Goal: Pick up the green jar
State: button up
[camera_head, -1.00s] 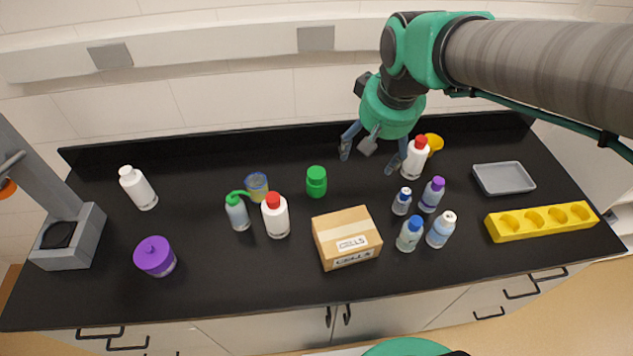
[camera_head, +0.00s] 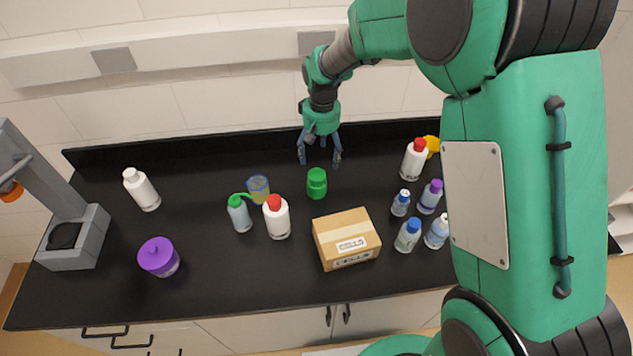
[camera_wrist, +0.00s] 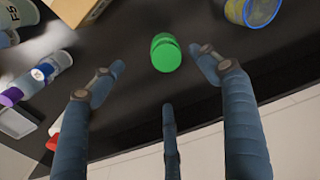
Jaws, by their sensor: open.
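The green jar (camera_head: 317,184) stands upright on the black bench, left of the bench's middle and behind the cardboard box. In the wrist view the green jar (camera_wrist: 165,53) shows from above, between and beyond the spread fingers. My gripper (camera_head: 320,163) is open and empty, with its fingers pointing down at the back of the bench, just behind the jar. In the wrist view my gripper (camera_wrist: 160,65) has its fingers wide apart. No finger appears to touch the jar.
A cardboard box (camera_head: 346,239) stands in front of the jar. A red-capped white bottle (camera_head: 277,217), a green-topped wash bottle (camera_head: 239,214) and a beaker (camera_head: 258,190) stand to the left. Several bottles stand to the right. My arm hides the bench's right end.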

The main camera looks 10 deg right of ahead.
aim_at(317, 175)
jog(key=f, duration=0.1)
jog(key=w+f, duration=0.1)
jog(key=a+f, duration=0.1)
jog(key=shift+w+f, duration=0.3)
jog(key=shift+f, duration=0.05)
jog(key=shift+f, duration=4.25)
jog(key=shift+f+b, duration=0.15)
jog(key=shift+b, duration=0.15)
jog(key=shift+d+f, duration=0.1)
jog(key=shift+f, duration=2.35)
jog(key=c, duration=1.3)
